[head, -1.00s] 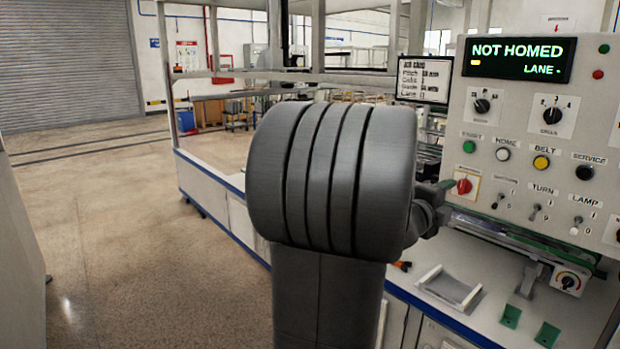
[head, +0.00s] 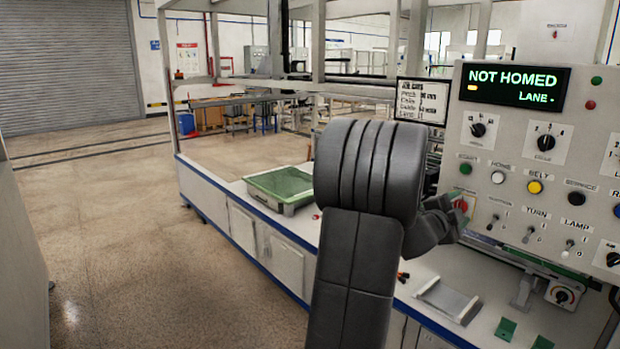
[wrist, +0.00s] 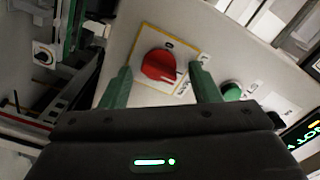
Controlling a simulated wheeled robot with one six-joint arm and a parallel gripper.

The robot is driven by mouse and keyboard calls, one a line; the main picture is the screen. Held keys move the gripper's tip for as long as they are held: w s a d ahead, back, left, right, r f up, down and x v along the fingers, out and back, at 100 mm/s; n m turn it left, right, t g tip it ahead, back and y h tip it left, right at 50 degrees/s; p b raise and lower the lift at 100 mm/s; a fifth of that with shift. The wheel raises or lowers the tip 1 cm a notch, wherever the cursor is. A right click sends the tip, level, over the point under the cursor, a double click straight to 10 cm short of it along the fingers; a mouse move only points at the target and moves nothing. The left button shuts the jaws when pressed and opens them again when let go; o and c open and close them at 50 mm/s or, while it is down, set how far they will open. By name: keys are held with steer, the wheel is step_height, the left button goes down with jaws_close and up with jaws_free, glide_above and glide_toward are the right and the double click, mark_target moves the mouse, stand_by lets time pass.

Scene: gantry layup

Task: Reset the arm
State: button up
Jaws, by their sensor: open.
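My arm rises in the middle of the head view and hides part of the machine behind it. My gripper (wrist: 158,88) shows in the wrist view with its two green fingers apart and nothing between them. Beyond the fingers is a red knob (wrist: 159,66) on a yellow-edged plate, set on the control panel (head: 491,140). The gap between the fingers faces this knob; whether a finger touches the panel I cannot tell. The panel's display (head: 514,86) reads NOT HOMED, LANE -.
A green button (wrist: 232,90) sits close beside the right finger. White, yellow and black buttons and several switches line the panel. A metal tray (head: 447,299) lies on the bench below. A green-topped tray (head: 281,186) stands on the bench at left. The floor at left is clear.

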steer(key=n+p, duration=0.4)
steer(key=p, duration=0.1)
steer(key=shift+r+n, duration=0.25)
steer(key=shift+n, duration=0.05)
steer(key=n+p, duration=0.5)
steer(key=p, duration=0.2)
steer(key=shift+w+a, duration=0.1)
steer(key=b+v, duration=0.1)
steer(key=v, duration=0.1)
steer(key=shift+s+a+f, duration=0.2)
steer(key=shift+s+a, duration=0.05)
steer(key=shift+a+r, duration=0.1)
